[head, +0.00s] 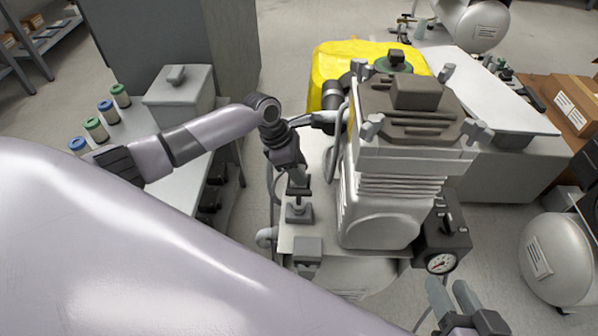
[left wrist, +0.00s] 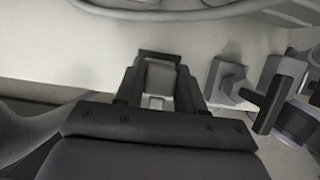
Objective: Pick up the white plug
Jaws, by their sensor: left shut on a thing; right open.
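My left gripper (head: 298,186) points down at the left side of the compressor. In the left wrist view its dark fingers (left wrist: 157,70) are shut on a small pale piece (left wrist: 158,80), which looks like the white plug. The fingers hide its sides, and I cannot tell whether it still touches the surface below. In the head view the gripper hides the plug. A grey block fitting (head: 299,213) sits just below the fingers.
The compressor (head: 385,215) stands close to the right of my left gripper, with a gauge (head: 441,262) in front. Grey fittings (left wrist: 229,84) stand beside the fingers. A side table (head: 180,190) with a lidded box (head: 180,98) is at left. A yellow cover (head: 325,70) lies behind.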

